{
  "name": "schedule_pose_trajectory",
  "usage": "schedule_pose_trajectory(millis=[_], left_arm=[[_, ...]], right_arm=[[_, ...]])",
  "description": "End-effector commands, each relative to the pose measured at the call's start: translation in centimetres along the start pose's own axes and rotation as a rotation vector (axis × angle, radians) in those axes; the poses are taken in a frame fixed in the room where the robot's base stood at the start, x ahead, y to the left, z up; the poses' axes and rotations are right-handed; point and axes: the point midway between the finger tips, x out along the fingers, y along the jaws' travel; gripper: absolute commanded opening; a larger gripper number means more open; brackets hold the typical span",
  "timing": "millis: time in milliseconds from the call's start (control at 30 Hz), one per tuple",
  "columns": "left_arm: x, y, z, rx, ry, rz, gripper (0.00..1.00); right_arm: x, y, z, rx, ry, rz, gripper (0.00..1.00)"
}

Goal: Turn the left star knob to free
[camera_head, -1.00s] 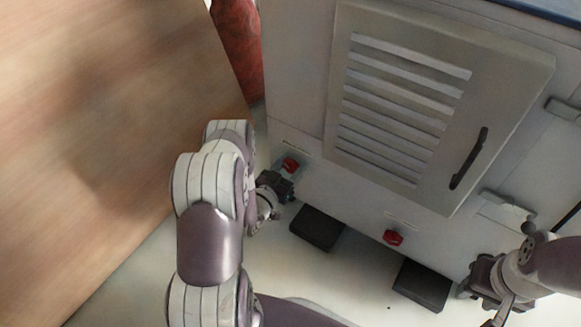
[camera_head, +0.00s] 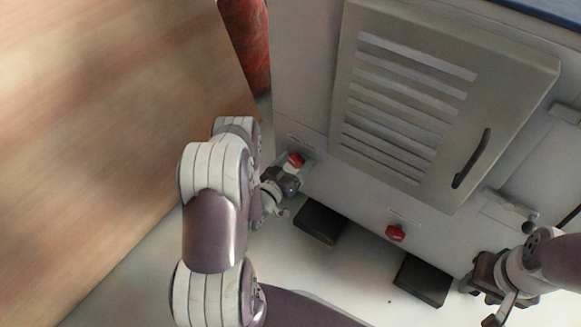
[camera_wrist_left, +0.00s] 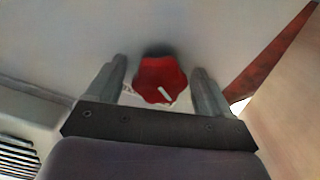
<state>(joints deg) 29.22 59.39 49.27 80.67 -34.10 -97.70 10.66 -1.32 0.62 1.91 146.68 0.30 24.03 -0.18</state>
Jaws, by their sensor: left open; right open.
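The left star knob (camera_head: 296,160) is red and sits low on the left of the grey cabinet front. In the left wrist view the knob (camera_wrist_left: 161,80) shows a white pointer line slanting down to the right. My left gripper (camera_head: 290,172) is open in front of it. In the left wrist view the left gripper's two fingers (camera_wrist_left: 163,88) stand on either side of the knob, with a gap visible on each side. My right gripper (camera_head: 478,285) is at the lower right, away from both knobs; its fingertips are hard to make out.
A second red knob (camera_head: 396,233) sits further right on the cabinet. Above is a louvred door (camera_head: 405,100) with a black handle (camera_head: 471,158). Two dark blocks (camera_head: 320,222) lie at the cabinet's foot. A wooden panel (camera_head: 100,130) stands left; a red cylinder (camera_head: 246,45) is behind it.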

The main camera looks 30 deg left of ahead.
Motion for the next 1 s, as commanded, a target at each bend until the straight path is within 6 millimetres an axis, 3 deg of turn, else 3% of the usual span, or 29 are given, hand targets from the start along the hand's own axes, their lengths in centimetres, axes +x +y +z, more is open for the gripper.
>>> schedule_pose_trajectory(millis=[167,400,600,1000], left_arm=[[-2.5,0.1,-0.5,-0.003,-0.002,-0.005,0.81],[-8.5,0.0,-0.5,-0.004,-0.001,-0.009,0.81],[-11.9,0.0,-0.2,-0.004,-0.001,-0.005,0.81],[-12.5,0.0,0.0,-0.001,-0.001,0.000,0.81]], right_arm=[[-1.6,0.0,-0.2,0.000,0.000,0.000,0.43],[-4.0,0.0,-0.5,0.000,0.000,0.000,0.43],[-4.9,0.0,-0.6,0.000,0.000,0.000,0.43],[-4.9,0.0,-0.6,0.000,0.000,0.000,0.43]])
